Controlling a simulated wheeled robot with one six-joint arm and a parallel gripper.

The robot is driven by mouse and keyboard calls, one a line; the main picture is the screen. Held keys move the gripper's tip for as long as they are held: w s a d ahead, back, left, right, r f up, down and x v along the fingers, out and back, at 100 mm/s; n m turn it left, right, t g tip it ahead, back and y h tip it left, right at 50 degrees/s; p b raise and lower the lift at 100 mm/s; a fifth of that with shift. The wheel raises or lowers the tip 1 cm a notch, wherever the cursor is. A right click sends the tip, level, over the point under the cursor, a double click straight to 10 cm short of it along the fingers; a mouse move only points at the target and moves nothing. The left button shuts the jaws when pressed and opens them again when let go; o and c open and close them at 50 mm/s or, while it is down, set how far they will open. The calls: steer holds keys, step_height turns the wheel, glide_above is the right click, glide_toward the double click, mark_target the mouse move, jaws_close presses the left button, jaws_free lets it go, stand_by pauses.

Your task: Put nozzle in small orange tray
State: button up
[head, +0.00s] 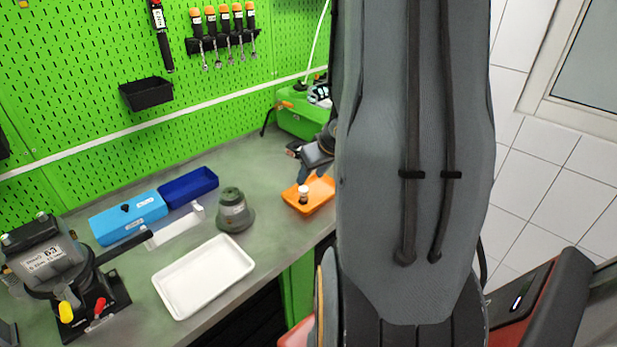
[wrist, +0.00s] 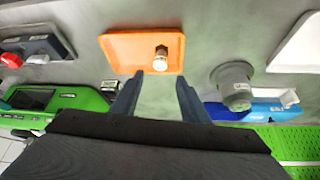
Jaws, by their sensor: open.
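The small orange tray (head: 322,188) lies on the bench at right in the head view and at top centre in the wrist view (wrist: 122,50). The nozzle (head: 303,196), a small pale and brownish metallic piece, stands inside the tray near one edge; it also shows in the wrist view (wrist: 161,58). My gripper (wrist: 158,88) is open and empty, its two dark fingers apart at the tray's near edge, with the nozzle beyond the tips. In the head view my gripper (head: 304,176) is beside the tray, and my arm hides part of the area.
A grey-green round pump part (head: 234,212), a white tray (head: 203,276), blue boxes (head: 130,216) and a dark pump device (head: 50,265) occupy the bench to the left. A green case (head: 300,122) stands at the back. Bench between round part and orange tray is clear.

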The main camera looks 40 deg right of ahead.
steer(key=a+r+g+h, duration=0.1)
steer(key=a+r, duration=0.5)
steer(key=a, duration=0.5)
steer(key=s+a+g+y, duration=0.1)
steer(key=s+a, duration=0.1)
steer(key=a, duration=0.6)
steer(key=s+a+r+n+g, duration=0.1)
steer(key=s+a, duration=0.2)
steer(key=a, duration=0.4)
steer(key=shift+s+a+r+y+p, duration=0.2)
steer(key=shift+a+y+p, duration=0.2)
steer(key=shift+p, duration=0.05)
steer(key=shift+g, duration=0.8)
steer(key=f+b, duration=0.3)
steer(key=f, duration=0.1)
steer(key=f+b, duration=0.8)
steer(key=shift+w, duration=0.35)
